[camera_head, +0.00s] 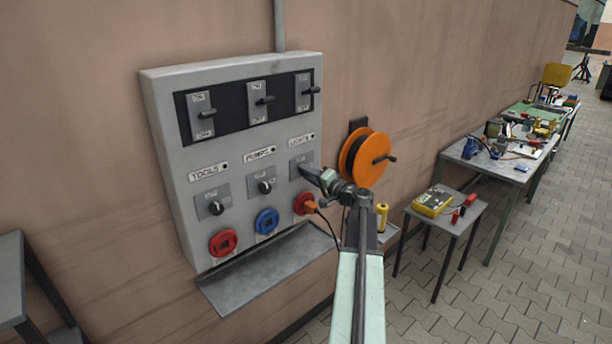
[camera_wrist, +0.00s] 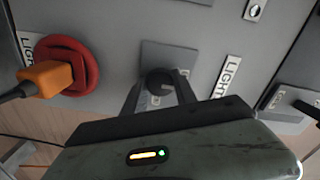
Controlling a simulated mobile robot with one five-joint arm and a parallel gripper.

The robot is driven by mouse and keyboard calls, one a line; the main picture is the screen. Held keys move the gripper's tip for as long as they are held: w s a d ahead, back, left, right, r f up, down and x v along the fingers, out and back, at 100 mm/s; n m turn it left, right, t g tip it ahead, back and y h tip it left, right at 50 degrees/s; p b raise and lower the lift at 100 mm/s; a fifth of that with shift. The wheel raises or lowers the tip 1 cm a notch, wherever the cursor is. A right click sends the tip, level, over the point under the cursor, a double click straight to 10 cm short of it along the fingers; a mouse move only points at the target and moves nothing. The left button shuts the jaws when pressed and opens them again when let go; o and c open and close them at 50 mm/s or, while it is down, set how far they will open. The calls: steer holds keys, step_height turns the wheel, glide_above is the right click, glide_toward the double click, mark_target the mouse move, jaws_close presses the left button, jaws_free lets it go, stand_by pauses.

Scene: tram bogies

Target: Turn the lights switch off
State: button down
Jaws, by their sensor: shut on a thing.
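The lights switch is the right-hand rotary switch under the LIGHTS label (camera_head: 301,140) on the grey wall panel (camera_head: 165,150). Its plate (camera_head: 295,163) shows, but my gripper (camera_head: 312,172) covers the knob in the head view. In the wrist view the dark round knob (camera_wrist: 159,80) sits between my gripper's fingertips (camera_wrist: 158,88), in front of its grey plate (camera_wrist: 185,55). My gripper is shut on the knob. The knob's exact angle and most of the plate's lettering are hidden.
An orange plug (camera_head: 310,207) sits in the red socket below the lights switch. The pumps knob (camera_head: 265,187) and tools knob (camera_head: 216,208) are to the left. Breaker levers (camera_head: 262,101) are above. An orange cable reel (camera_head: 375,160) hangs close on the right. A shelf (camera_head: 265,275) juts out below.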

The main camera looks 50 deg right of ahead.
steer(key=shift+d+r, duration=0.1)
stand_by(0.3)
steer(key=c, duration=1)
jaws_free()
steer(key=shift+w, duration=0.1)
steer(key=s, duration=0.7)
steer(key=shift+s+a, duration=0.35)
steer(key=shift+s, duration=0.05)
